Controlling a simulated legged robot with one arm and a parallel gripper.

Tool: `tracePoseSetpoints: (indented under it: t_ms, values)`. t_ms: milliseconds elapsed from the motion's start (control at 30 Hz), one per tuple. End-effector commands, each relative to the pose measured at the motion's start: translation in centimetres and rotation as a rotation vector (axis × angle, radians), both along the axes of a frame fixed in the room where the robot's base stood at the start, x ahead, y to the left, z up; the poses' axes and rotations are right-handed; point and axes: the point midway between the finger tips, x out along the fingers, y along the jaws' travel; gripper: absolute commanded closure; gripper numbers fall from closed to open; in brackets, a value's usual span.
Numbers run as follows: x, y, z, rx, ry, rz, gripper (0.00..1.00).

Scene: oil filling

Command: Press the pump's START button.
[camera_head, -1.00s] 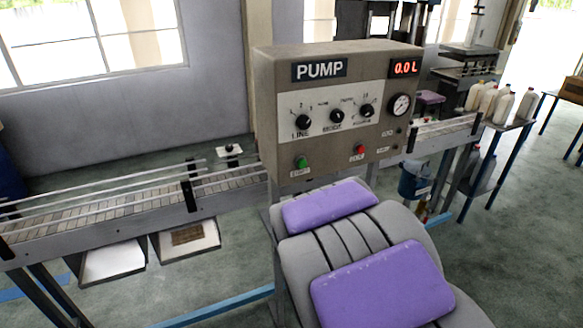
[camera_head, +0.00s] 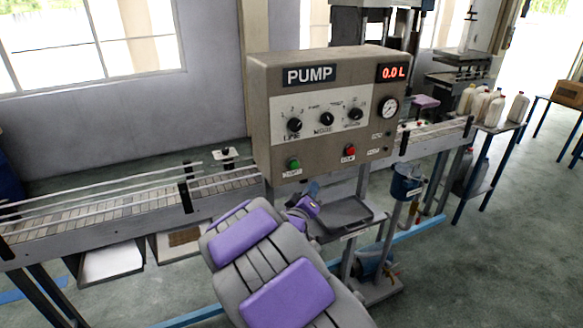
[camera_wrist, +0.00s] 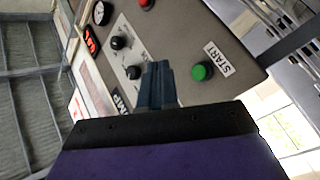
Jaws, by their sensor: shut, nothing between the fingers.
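The pump's control box (camera_head: 262,132) stands in the middle of the head view, its display reading 0.0 L. The green START button (camera_head: 294,163) is at the lower left of its front face, with a red button (camera_head: 349,150) to its right. In the wrist view the green button (camera_wrist: 202,71) sits beside the START label (camera_wrist: 218,58), close to the right of my fingertips. My gripper (camera_wrist: 157,72) is shut and empty, apart from the button as seen there. In the head view my gripper (camera_head: 314,190) shows small, below the box.
The box also carries three black knobs (camera_head: 326,119) and a round gauge (camera_head: 389,108). A conveyor (camera_head: 120,205) runs to the left and continues behind the box. White bottles (camera_head: 490,104) stand on a table at the right.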

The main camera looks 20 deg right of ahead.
Motion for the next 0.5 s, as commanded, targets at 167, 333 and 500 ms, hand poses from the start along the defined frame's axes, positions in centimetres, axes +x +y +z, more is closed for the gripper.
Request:
tracePoseSetpoints:
  t_ms: [167, 333, 500]
  values:
    - [0.0, 0.0, 0.0, 0.002, 0.001, 0.001, 1.0]
    - [0.5, 0.0, 0.0, 0.003, 0.001, 0.001, 1.0]
    - [2.1, 0.1, -0.1, 0.005, 0.004, 0.002, 1.0]
